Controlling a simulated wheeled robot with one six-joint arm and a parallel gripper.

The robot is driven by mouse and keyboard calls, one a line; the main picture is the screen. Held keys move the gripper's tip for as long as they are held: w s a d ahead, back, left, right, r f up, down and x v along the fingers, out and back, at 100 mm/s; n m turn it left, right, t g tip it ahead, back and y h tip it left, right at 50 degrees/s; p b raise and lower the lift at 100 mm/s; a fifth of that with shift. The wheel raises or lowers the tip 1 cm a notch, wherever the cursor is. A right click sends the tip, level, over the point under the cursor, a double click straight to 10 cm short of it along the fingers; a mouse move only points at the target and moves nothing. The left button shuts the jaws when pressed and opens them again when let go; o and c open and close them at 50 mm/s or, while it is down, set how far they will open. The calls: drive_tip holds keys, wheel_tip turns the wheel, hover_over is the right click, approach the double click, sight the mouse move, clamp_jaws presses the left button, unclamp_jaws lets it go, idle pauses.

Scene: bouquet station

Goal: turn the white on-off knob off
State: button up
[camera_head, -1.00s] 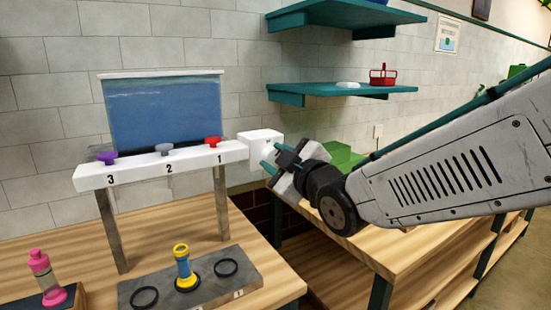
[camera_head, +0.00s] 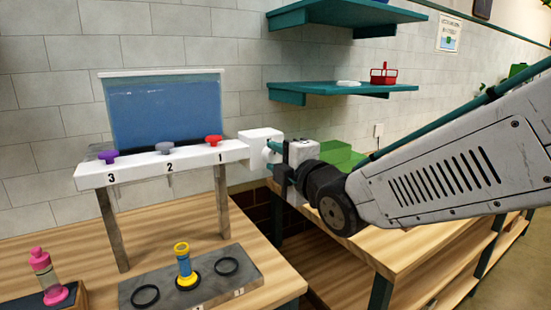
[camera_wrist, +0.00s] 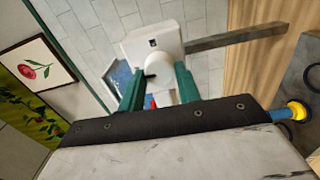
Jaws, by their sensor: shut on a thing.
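The white on-off knob (camera_wrist: 160,78) is on the side of the white box (camera_head: 257,143) at the right end of the white bar. My gripper (camera_head: 271,158) is at the knob, with its teal fingers one above the other in the head view. In the wrist view my gripper (camera_wrist: 158,88) has a finger on either side of the knob and is shut on it. The fingers and wrist partly hide the knob in the head view.
The white bar (camera_head: 130,172) carries purple, grey and red knobs, marked 3, 2 and 1, below a blue tank (camera_head: 165,112). A yellow-and-blue vial (camera_head: 184,262) and a pink bottle (camera_head: 45,272) stand below. Teal shelves (camera_head: 335,92) hang above my wrist.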

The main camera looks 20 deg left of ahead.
idle(0.4)
drive_tip(key=o, duration=0.9)
drive_tip(key=shift+o, duration=0.2)
drive_tip(key=v, duration=0.7)
drive_tip(key=shift+s+d, duration=0.25)
drive_tip(key=shift+d, duration=0.05)
drive_tip(key=shift+f, duration=0.1)
